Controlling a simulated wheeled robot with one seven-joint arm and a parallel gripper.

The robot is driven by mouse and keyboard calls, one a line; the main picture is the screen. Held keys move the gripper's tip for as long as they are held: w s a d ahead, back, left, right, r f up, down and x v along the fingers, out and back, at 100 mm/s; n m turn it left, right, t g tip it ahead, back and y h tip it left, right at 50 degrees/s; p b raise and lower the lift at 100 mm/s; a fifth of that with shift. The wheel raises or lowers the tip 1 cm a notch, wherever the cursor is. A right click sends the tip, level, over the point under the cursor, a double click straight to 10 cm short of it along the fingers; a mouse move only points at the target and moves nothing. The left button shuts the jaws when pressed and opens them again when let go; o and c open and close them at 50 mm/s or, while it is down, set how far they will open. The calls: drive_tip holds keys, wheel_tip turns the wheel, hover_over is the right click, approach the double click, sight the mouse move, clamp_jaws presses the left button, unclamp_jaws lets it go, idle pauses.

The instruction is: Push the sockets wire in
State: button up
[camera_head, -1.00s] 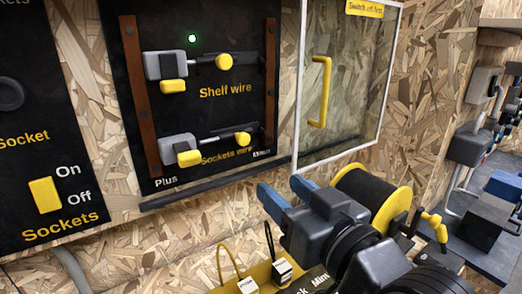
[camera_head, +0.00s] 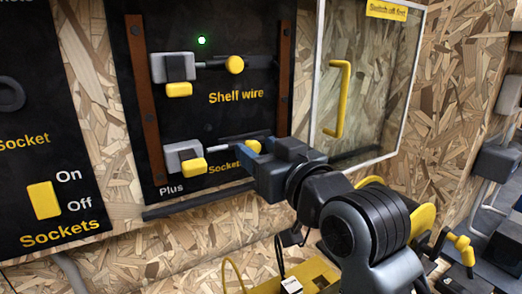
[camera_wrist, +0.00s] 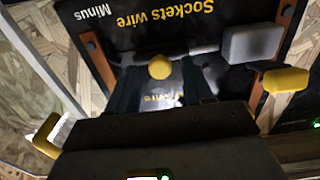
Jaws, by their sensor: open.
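The sockets wire connector is in the lower row of the black panel (camera_head: 215,105). Its grey block (camera_head: 183,155) with a yellow tab (camera_head: 193,168) is at the left, and a metal rod (camera_head: 222,138) runs right to a yellow knob, largely hidden by my gripper in the head view. The knob (camera_wrist: 160,67) shows in the wrist view, where the picture is upside down. My gripper (camera_wrist: 160,85) is open, with one dark finger on either side of the knob. I cannot tell whether they touch it. The grey block (camera_wrist: 252,42) is also in the wrist view.
The similar shelf wire block (camera_head: 172,66) and its yellow knob (camera_head: 234,64) are above, under a lit green lamp (camera_head: 201,41). A clear door with a yellow handle (camera_head: 338,98) stands to the right. A yellow Sockets switch (camera_head: 44,199) is at the left.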

clamp_jaws()
idle(0.5)
drive_tip(key=shift+a, duration=0.1)
